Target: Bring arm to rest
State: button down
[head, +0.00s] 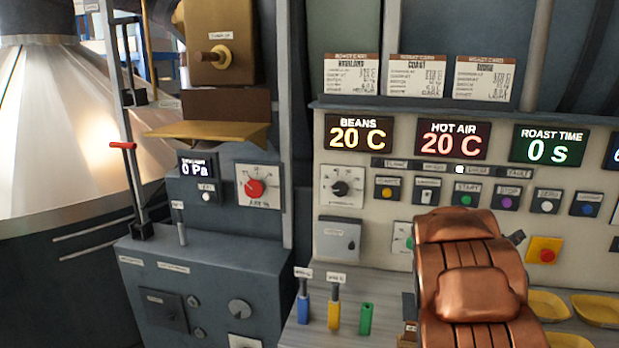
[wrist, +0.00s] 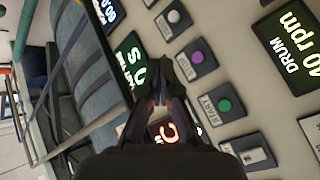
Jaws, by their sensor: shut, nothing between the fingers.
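My copper-coloured arm (head: 470,280) rises in front of the control panel at the lower right of the head view. It hides part of the panel and of the ledge. In the wrist view my gripper (wrist: 158,98) is shut and empty, its dark fingertips together. It is near the panel's button row, beside the purple button (wrist: 197,57) and the green button (wrist: 225,105). In the head view these are the green start button (head: 466,199) and the purple stop button (head: 506,202). I cannot tell whether the fingertips touch the panel.
Displays reading beans (head: 358,133), hot air (head: 453,139) and roast time (head: 549,145) line the panel. Blue (head: 303,309), yellow (head: 334,316) and green (head: 366,319) handles stand on the ledge. Yellow trays (head: 600,309) lie at right. A grey cabinet (head: 205,285) and metal cone (head: 60,125) are left.

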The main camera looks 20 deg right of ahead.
jog(key=w+a+f+n+t+y, duration=0.1)
jog(key=w+a+f+t+y, duration=0.25)
jog(key=a, duration=0.55)
jog(key=w+a+f+n+t+y, duration=0.1)
jog(key=w+a+t+y, duration=0.1)
jog(key=w+a+y, duration=0.45)
jog(key=s+a+f+n+g+y, duration=0.1)
jog(key=a+f+y, duration=0.1)
jog(key=a, duration=0.9)
jog(key=s+a+f+n+y, duration=0.1)
jog(key=a+y, duration=0.2)
jog(key=a, duration=0.7)
jog(key=s+a+f+n+g+y, duration=0.1)
jog(key=s+a+f+g+y, duration=0.25)
jog(key=s+a, duration=1.05)
jog(key=s+a+g, duration=0.2)
jog(key=s+g, duration=0.1)
jog(key=s, duration=0.6)
jog(key=s+a+n+g, duration=0.1)
jog(key=s+a+g, duration=0.1)
jog(key=s, duration=0.8)
jog(key=shift+a+r+g, duration=0.35)
jog(key=shift+r+g, duration=0.1)
jog(key=shift+g, duration=0.25)
jog(key=shift+d, duration=0.1)
